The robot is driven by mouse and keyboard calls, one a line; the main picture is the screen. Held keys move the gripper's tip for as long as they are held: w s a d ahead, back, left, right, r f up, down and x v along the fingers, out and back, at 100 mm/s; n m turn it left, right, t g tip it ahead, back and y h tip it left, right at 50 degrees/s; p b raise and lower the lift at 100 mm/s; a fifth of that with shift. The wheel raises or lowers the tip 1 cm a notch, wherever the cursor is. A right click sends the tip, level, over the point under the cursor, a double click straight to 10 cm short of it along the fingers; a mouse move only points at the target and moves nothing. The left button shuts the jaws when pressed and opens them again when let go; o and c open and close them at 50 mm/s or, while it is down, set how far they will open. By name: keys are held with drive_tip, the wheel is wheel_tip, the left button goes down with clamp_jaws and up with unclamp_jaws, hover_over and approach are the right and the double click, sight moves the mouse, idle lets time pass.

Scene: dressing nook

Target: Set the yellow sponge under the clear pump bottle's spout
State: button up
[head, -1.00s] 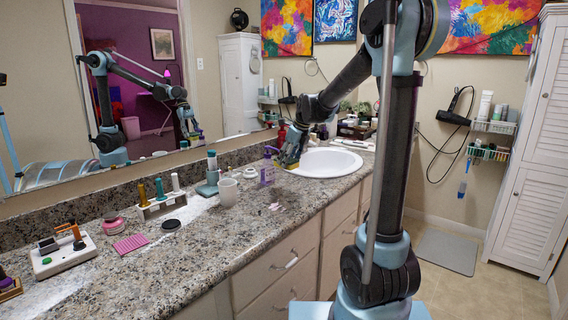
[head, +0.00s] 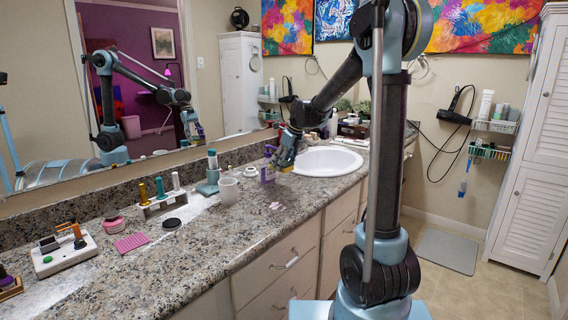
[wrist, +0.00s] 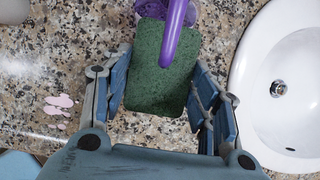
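The sponge shows its green scouring face (wrist: 150,85) in the wrist view and a strip of yellow (head: 285,169) in the head view. In the head view my gripper (head: 288,160) points down by the basin. The clear pump bottle (head: 267,174), with a purple pump, stands just left of the sponge. Its purple spout (wrist: 173,35) reaches over the sponge's far part in the wrist view. I cannot tell whether the sponge touches the counter.
The white basin (head: 330,161) lies right of my gripper. Pale pink petal-like pieces (wrist: 60,104) lie on the granite counter (head: 215,247). A tube rack (head: 161,205) and pink pad (head: 132,243) sit farther left.

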drive_tip(key=shift+o, duration=1.4)
drive_tip(key=shift+r, duration=0.55)
drive_tip(key=v, duration=1.2)
drive_tip(key=s+d+f+n, duration=0.3)
drive_tip(key=s+d+n, duration=0.35)
drive_tip(key=s, duration=0.35)
drive_tip(key=s+d+f+n+h, duration=0.1)
drive_tip(key=s+d+f+n, duration=0.3)
drive_tip(key=s, duration=0.5)
drive_tip(key=s+d+f+n+h, duration=0.1)
drive_tip(key=s+d+f+n, duration=0.4)
drive_tip(key=s+f+n, duration=0.3)
drive_tip(key=s+d+f+n+h, duration=0.1)
drive_tip(key=s+d+f+n, duration=0.3)
drive_tip(key=s+f+n, duration=0.3)
drive_tip(key=s, duration=0.3)
drive_tip(key=shift+s+d+g, duration=0.15)
drive_tip(key=shift+s+g, duration=0.05)
drive_tip(key=shift+g, duration=0.1)
